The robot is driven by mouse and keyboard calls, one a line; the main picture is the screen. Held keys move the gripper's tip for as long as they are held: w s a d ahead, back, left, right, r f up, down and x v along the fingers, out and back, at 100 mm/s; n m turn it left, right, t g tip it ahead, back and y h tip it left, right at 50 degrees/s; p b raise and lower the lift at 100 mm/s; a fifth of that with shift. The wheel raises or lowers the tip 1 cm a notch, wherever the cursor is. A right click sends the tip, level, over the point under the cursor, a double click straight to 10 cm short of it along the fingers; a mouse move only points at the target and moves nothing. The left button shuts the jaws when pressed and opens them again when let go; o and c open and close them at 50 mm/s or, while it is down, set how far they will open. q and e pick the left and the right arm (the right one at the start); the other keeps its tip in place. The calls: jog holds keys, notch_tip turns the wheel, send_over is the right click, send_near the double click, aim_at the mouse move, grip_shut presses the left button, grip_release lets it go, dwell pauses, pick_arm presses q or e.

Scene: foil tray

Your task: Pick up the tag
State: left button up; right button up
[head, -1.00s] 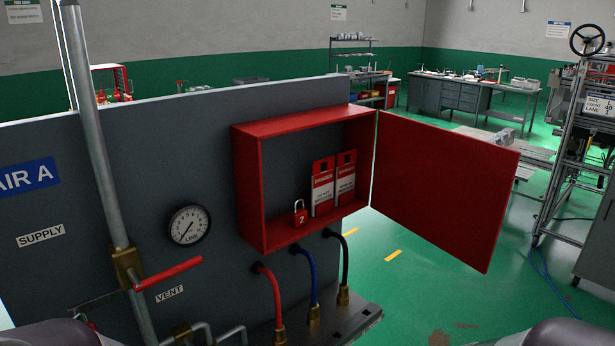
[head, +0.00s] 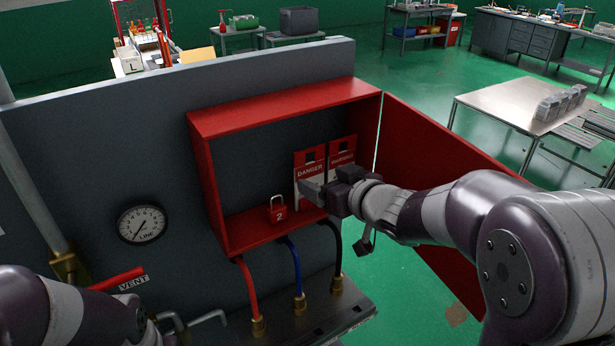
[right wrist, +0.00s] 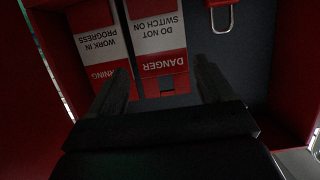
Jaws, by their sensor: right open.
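Two red-and-white tags stand side by side in an open red box (head: 250,118) on a grey panel. The left one, the DANGER tag (head: 309,160), is partly covered by my right gripper (head: 318,188); the WARNING tag (head: 342,150) is beside it. In the right wrist view the text is upside down: the DANGER tag (right wrist: 158,38) shows between the open fingers of my right gripper (right wrist: 160,70), and the WARNING tag (right wrist: 98,35) lies to the left. The fingers look empty; contact cannot be told. My left gripper is out of view; part of my left arm shows at lower left.
A red padlock (head: 278,211) marked 2 stands left of the tags on the box floor. The box door (head: 425,145) hangs open to the right, behind my right arm. Red, blue and black hoses (head: 296,270) run below the box. A gauge (head: 142,224) is on the panel.

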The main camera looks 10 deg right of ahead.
aim_at(310, 172)
jog(key=p+x, duration=0.1)
jog(key=x, duration=0.1)
jog(key=shift+w, duration=0.45)
jog(key=shift+w+a, duration=0.25)
jog(key=shift+a, duration=0.05)
jog(key=shift+a+f, duration=0.1)
jog(key=shift+a, duration=0.2)
jog(key=shift+d, duration=0.2)
jog(key=c, duration=0.7)
jog(key=shift+a, duration=0.1)
